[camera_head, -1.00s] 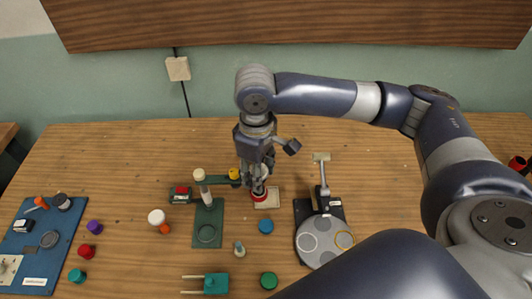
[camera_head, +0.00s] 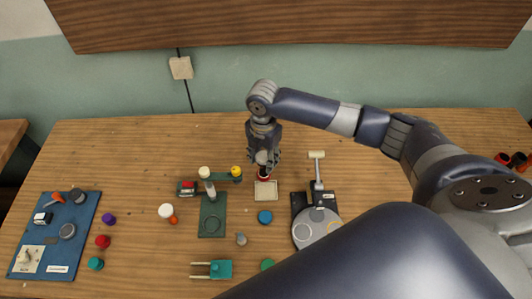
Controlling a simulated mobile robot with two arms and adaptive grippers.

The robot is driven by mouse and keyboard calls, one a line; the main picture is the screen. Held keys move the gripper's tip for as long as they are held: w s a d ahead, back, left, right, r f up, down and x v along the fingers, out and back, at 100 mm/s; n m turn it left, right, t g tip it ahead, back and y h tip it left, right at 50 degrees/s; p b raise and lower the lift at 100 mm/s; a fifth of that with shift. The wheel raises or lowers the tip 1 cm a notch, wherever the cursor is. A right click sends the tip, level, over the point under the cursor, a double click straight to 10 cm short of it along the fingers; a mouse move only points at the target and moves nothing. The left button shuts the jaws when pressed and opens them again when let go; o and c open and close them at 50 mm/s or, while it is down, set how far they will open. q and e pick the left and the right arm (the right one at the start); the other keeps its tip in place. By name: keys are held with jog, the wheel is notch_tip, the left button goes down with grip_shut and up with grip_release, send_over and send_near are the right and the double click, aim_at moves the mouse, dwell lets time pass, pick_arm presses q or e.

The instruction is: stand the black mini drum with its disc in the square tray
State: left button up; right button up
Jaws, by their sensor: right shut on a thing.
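My right gripper (camera_head: 264,167) points down and is shut on a small drum (camera_head: 263,178), taken as the black mini drum. The fingers hide most of it; red and a dark part show at its lower end. The square tray (camera_head: 265,192), cream with a pale rim, lies flat on the table just in front of it. The drum appears at the tray's back edge; whether it touches the tray or hangs above it I cannot tell. Its disc is not clearly made out. My left gripper is not in view.
A green stand (camera_head: 212,228) with posts is left of the tray. A black device (camera_head: 318,228) with a grey round plate is at right. A blue cap (camera_head: 265,217) lies in front. A blue board (camera_head: 50,250) with parts is far left. The table behind is clear.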

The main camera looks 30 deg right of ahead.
aim_at(266, 175)
jog(key=shift+d+f+n, duration=0.4)
jog(key=shift+n, duration=0.4)
notch_tip(266, 175, down, 6)
jog(key=b, duration=0.6)
jog(key=shift+f, duration=0.1)
jog(key=shift+f+b, duration=0.25)
jog(key=shift+b, duration=0.2)
jog(key=shift+f+b, duration=0.4)
jog(key=shift+f, duration=1.05)
jog(key=o, duration=0.9)
jog(key=o, duration=0.5)
jog(key=shift+o, duration=0.2)
jog(key=shift+r, duration=0.15)
